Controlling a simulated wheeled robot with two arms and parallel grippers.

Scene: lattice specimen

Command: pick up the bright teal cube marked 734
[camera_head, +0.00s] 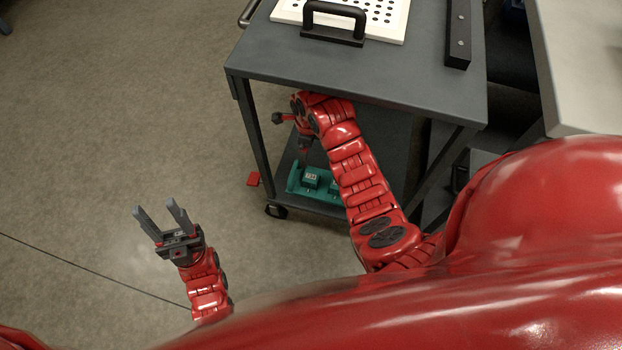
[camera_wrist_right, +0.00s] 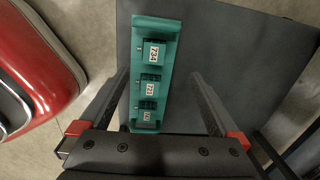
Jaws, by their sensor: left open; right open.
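A teal cube marked 734 (camera_wrist_right: 153,53) sits at the far end of a teal tray (camera_wrist_right: 170,25) in the right wrist view. Two more labelled cubes stand in a row nearer, one in the middle (camera_wrist_right: 151,85) and one (camera_wrist_right: 146,116) close to my wrist. My right gripper (camera_wrist_right: 160,73) is open and empty, its fingers on either side of the tray; the 734 cube lies beyond the fingertips. In the head view the tray (camera_head: 294,181) is on the cart's lower shelf, partly hidden by my right arm. My left gripper (camera_head: 156,204) is open and empty above the floor.
The grey cart top (camera_head: 400,75) overhangs the shelf and carries a white perforated board (camera_head: 385,20) and a black handle (camera_head: 333,25). A small red piece (camera_head: 253,179) lies on the floor beside the cart. A pale table (camera_head: 585,60) stands at right.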

